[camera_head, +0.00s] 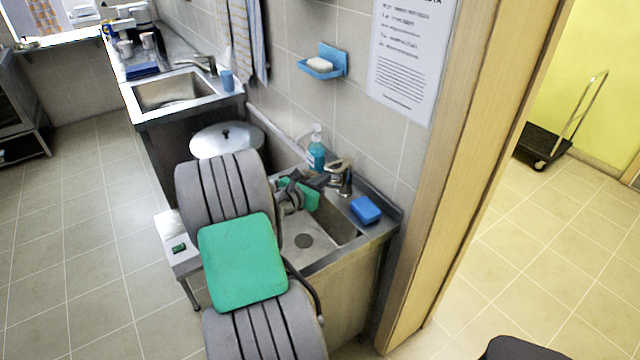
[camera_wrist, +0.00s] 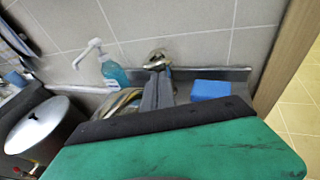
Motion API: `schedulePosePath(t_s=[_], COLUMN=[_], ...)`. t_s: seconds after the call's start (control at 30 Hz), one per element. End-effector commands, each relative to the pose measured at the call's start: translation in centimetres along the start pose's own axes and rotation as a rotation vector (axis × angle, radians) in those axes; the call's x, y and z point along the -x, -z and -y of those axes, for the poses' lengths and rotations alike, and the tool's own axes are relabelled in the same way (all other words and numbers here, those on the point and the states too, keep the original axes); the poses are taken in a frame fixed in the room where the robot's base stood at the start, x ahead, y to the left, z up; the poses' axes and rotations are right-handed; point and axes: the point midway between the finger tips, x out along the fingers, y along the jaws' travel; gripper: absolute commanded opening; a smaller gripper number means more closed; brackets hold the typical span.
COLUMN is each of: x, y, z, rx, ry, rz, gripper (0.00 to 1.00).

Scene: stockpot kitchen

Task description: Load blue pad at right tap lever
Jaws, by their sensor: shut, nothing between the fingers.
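The blue pad (camera_head: 365,209) is a small block lying on the metal ledge at the right end of the near sink. In the wrist view the blue pad (camera_wrist: 210,90) lies to the right of my fingers. The right tap (camera_head: 341,176) stands at the back of that sink, left of the pad; its top also shows in the wrist view (camera_wrist: 157,58). My gripper (camera_head: 320,181) is shut and empty, close in front of the tap and apart from the pad. Its grey fingers (camera_wrist: 158,88) hide the tap's lower part; I cannot tell whether they touch it.
A soap bottle (camera_head: 316,150) stands left of the tap. A lidded stockpot (camera_head: 228,140) is between the two sinks. A blue soap dish (camera_head: 322,63) hangs on the wall above. A wooden door frame (camera_head: 440,180) closes off the right side. The near sink basin (camera_head: 325,243) looks empty.

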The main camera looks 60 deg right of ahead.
Motion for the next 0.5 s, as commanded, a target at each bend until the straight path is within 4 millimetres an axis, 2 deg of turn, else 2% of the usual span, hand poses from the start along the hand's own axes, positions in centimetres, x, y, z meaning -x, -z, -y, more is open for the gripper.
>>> schedulePosePath(t_s=[0.17, 0.37, 0.5], x=[0.0, 0.0, -0.2], y=[-0.1, -1.9, -1.7], z=[0.0, 0.0, 0.0], rx=[0.000, -0.001, 0.000], ry=[0.000, 0.000, 0.000], rz=[0.000, 0.000, 0.000], gripper=[0.00, 0.00, 0.00])
